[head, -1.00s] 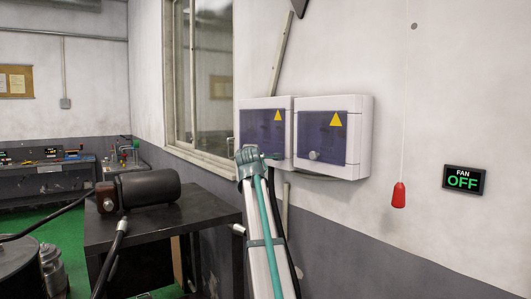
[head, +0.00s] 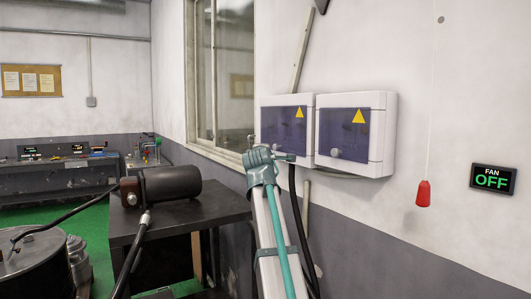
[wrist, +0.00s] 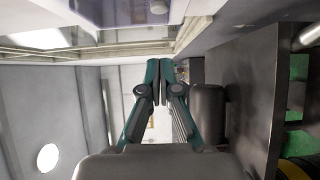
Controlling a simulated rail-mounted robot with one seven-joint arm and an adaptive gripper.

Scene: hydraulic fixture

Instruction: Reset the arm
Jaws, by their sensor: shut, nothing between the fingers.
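My gripper (wrist: 162,78) shows in the wrist view with its two teal fingers together, shut and empty. It points along the room, with the wall boxes at the top of that view and the black table at the right. In the head view my arm rises at the middle, and its teal upper part (head: 262,166) stands in front of the left wall box (head: 285,126). The gripper's fingertips cannot be made out in the head view. The right wall box (head: 376,160) is beside the left one, and both are closed with yellow warning signs.
A black table (head: 180,220) with a black cylinder (head: 172,182) and hose stands left of my arm. A red pull handle (head: 423,193) hangs on a cord. A window (head: 220,80) is left of the boxes. Green floor (head: 96,225) is open at left.

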